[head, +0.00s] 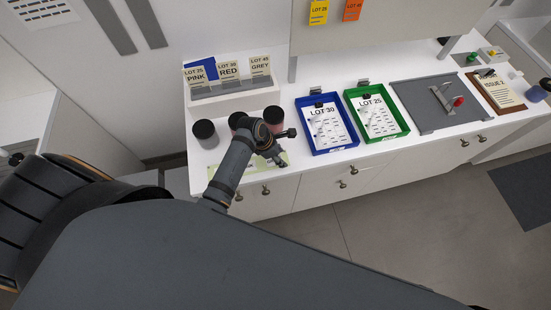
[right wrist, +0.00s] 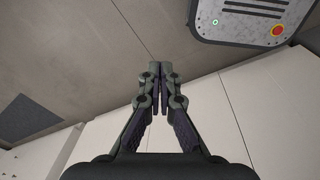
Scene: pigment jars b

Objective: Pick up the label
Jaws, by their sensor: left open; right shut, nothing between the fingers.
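Three cream label cards stand in a grey rack (head: 235,91) at the counter's back left: LOT 25 PINK (head: 195,78), LOT 30 RED (head: 228,70) and LOT 45 GREY (head: 260,65). A yellow label (head: 318,12) and an orange label (head: 352,10) hang on the panel above. I cannot tell which label is meant. My left gripper (head: 280,158) is open over the counter's front left, in front of the rack and beside the jars. It partly hides a pale green mat (head: 213,171). My right gripper (right wrist: 160,75) is shut and empty, with floor and pale cabinet fronts around it.
Dark-lidded jars (head: 205,134) stand before the rack, partly behind my left gripper. A blue tray (head: 353,142) with a LOT 30 sheet and a green tray (head: 402,129) with a LOT 25 sheet lie mid-counter. A grey board (head: 427,97) and an ISSUE clipboard (head: 497,92) lie to the right.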

